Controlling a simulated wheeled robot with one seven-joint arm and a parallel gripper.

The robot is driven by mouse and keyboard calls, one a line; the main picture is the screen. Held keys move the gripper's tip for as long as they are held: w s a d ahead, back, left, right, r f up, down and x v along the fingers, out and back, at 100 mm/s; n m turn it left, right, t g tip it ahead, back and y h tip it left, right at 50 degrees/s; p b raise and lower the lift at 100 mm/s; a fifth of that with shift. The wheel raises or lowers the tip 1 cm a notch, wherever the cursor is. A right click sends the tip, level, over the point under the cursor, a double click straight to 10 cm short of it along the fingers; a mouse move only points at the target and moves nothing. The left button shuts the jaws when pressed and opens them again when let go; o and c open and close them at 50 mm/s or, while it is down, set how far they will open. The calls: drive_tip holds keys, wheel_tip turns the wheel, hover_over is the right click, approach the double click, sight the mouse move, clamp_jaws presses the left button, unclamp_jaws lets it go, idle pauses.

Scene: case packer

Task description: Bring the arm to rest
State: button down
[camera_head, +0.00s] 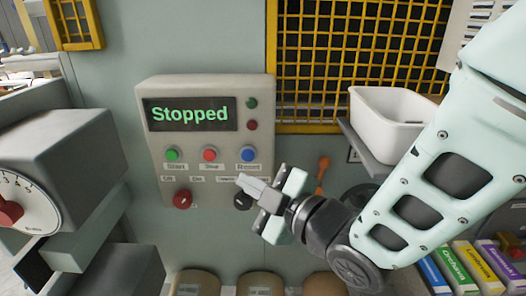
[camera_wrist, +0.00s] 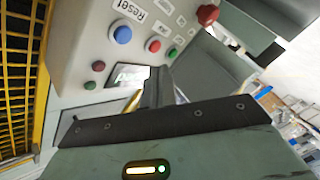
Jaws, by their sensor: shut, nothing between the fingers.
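My gripper (camera_head: 246,184) is shut and empty, held in front of the lower right of a grey control panel (camera_head: 150,130). The panel's screen (camera_head: 190,114) reads "Stopped" in green. Below the screen are a green button (camera_head: 172,154), a red button (camera_head: 209,154) and a blue button (camera_head: 248,154). My gripper's tip is just below the blue button and beside a black knob (camera_head: 243,201), partly covering it. A red knob (camera_head: 182,199) is at the lower left. In the wrist view, the closed fingers (camera_wrist: 155,88) point toward the panel, and the blue button (camera_wrist: 121,33) is labelled "Reset".
A white bin (camera_head: 388,120) sits on a shelf right of the panel, behind my arm. A yellow mesh guard (camera_head: 350,50) is above it. A grey box with a dial (camera_head: 22,205) stands at the left. Coloured binders (camera_head: 470,265) lie at the lower right.

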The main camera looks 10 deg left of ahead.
idle(0.3)
drive_tip(key=d+f+m+g+h+b, duration=0.2)
drive_tip(key=d+f+m+h+b, duration=0.1)
drive_tip(key=d+f+m+h, duration=0.65)
drive_tip(key=s+d+f+m+g+h+b, duration=0.2)
drive_tip(key=s+d+g, duration=0.4)
drive_tip(key=s+d, duration=0.9)
drive_tip(key=d+m+h+b, duration=0.1)
drive_tip(key=d+m+h, duration=0.1)
drive_tip(key=shift+s+g+h, duration=0.15)
drive_tip(key=shift+g+h, duration=0.2)
drive_tip(key=shift+g, duration=0.05)
drive_tip(key=shift+a, duration=0.15)
